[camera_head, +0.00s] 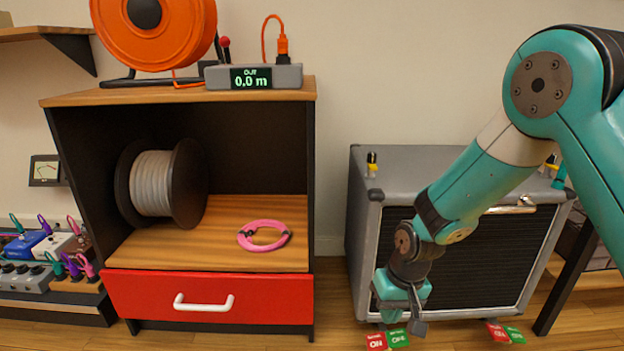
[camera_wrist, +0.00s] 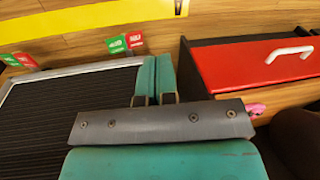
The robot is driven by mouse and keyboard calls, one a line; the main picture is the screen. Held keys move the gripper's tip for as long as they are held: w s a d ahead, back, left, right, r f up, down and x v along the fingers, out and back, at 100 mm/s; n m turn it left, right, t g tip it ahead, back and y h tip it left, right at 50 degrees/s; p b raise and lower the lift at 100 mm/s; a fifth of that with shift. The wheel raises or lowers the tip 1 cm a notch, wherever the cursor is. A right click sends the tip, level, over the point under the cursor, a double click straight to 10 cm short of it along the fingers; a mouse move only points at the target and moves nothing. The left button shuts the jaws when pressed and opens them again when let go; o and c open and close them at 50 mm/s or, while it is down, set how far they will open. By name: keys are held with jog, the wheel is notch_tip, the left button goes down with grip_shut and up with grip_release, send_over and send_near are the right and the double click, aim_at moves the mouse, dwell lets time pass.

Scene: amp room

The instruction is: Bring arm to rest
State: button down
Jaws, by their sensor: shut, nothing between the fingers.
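My teal arm comes in from the right in the head view and bends down in front of the grey amplifier cabinet (camera_head: 455,155). My gripper (camera_head: 391,315) hangs low before the cabinet's left front, pointing down. In the wrist view my gripper (camera_wrist: 156,62) has its two teal fingers side by side, shut, with nothing held. The amplifier's dark ribbed grille (camera_wrist: 60,110) lies to the left of the fingers there. Part of the cabinet front is hidden behind my arm in the head view.
A wooden-topped shelf unit (camera_head: 75,98) with a red drawer (camera_head: 255,299), shut, stands left of my gripper. It holds a cable spool (camera_head: 152,183) and a pink cable coil (camera_head: 243,238). Red and green cards (camera_head: 398,338) lie on the floor near my gripper.

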jog(key=s+r+n+p, duration=0.1)
jog(key=s+r, duration=0.2)
jog(key=r, duration=0.3)
jog(key=s+a+r+y+p, duration=0.1)
jog(key=s+r, duration=0.1)
jog(key=r, duration=0.4)
jog(key=s+r+n+p, duration=0.1)
jog(key=s+r, duration=0.2)
jog(key=r, duration=0.3)
jog(key=s+r+n+y+p, duration=0.1)
jog(key=s+r+n+p, duration=0.25)
jog(key=s+r, duration=1.05)
notch_tip(320, 180, up, 36)
jog(key=s+p, duration=0.1)
jog(key=p, duration=3.7)
jog(key=shift+d, duration=0.3)
jog(key=shift+s+r, duration=0.1)
